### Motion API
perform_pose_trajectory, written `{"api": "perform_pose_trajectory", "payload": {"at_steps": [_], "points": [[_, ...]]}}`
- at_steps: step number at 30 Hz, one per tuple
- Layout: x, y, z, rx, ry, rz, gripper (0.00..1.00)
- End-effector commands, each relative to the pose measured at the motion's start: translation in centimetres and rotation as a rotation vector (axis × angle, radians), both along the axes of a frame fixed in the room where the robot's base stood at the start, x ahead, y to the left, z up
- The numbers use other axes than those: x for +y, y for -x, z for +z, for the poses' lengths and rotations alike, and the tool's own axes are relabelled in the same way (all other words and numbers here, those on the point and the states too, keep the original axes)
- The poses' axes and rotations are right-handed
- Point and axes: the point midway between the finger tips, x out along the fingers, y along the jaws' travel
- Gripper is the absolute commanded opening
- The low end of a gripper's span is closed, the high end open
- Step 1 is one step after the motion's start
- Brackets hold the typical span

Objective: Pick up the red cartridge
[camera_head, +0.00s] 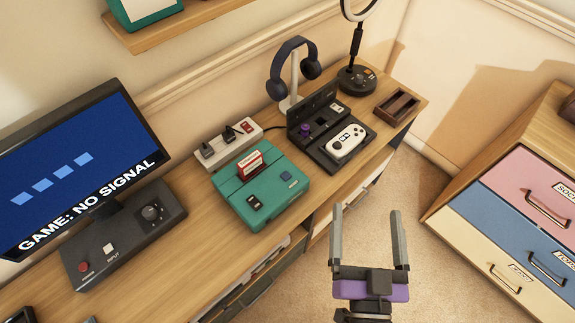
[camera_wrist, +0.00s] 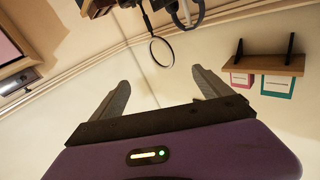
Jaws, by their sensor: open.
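The red cartridge (camera_head: 250,161) has a pale label and stands upright in the top of a teal game console (camera_head: 262,203) on the wooden desk, in the head view. My gripper (camera_head: 368,222) is open and empty, in front of the desk edge, to the right of and apart from the cartridge. In the wrist view my gripper (camera_wrist: 160,85) has its two grey fingers spread with nothing between them. The cartridge's lower part is hidden in the console. I cannot make out the cartridge in the wrist view.
A monitor (camera_head: 75,165) stands left of the console. A switch box (camera_head: 228,141) is behind it. A dark case with a white controller (camera_head: 348,141), headphones (camera_head: 291,65) on a stand and a ring light (camera_head: 357,79) are to the right. A drawer cabinet (camera_head: 510,215) stands far right.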

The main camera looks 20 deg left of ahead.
Motion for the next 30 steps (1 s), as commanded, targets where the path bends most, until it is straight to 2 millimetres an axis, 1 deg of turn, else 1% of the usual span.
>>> {"api": "perform_pose_trajectory", "payload": {"at_steps": [1,2,3,5,6,8,9,11,12,14,15,21,24,27,30], "points": [[2.1,-1.7,-0.5,0.0,-0.006,0.037,0.89],[3.3,-2.5,-0.8,0.006,-0.006,0.058,0.89],[5.0,-3.6,-1.1,0.014,-0.006,0.087,0.89],[7.6,-5.1,-1.5,0.03,-0.002,0.131,0.89],[9.4,-6.1,-1.8,0.041,0.003,0.161,0.89],[12.1,-7.4,-2.1,0.058,0.015,0.207,0.89],[13.9,-8.3,-2.2,0.071,0.024,0.239,0.89],[16.7,-9.4,-2.4,0.09,0.043,0.285,0.89],[18.5,-10.1,-2.5,0.104,0.059,0.316,0.89],[21.2,-11.0,-2.6,0.126,0.086,0.363,0.89],[23.0,-11.5,-2.7,0.142,0.108,0.393,0.89],[31.4,-13.4,-2.4,0.223,0.245,0.535,0.89],[34.9,-13.9,-2.2,0.271,0.334,0.597,0.89],[37.8,-14.1,-1.9,0.325,0.436,0.649,0.89],[39.8,-14.2,-1.6,0.39,0.553,0.689,0.89]]}}
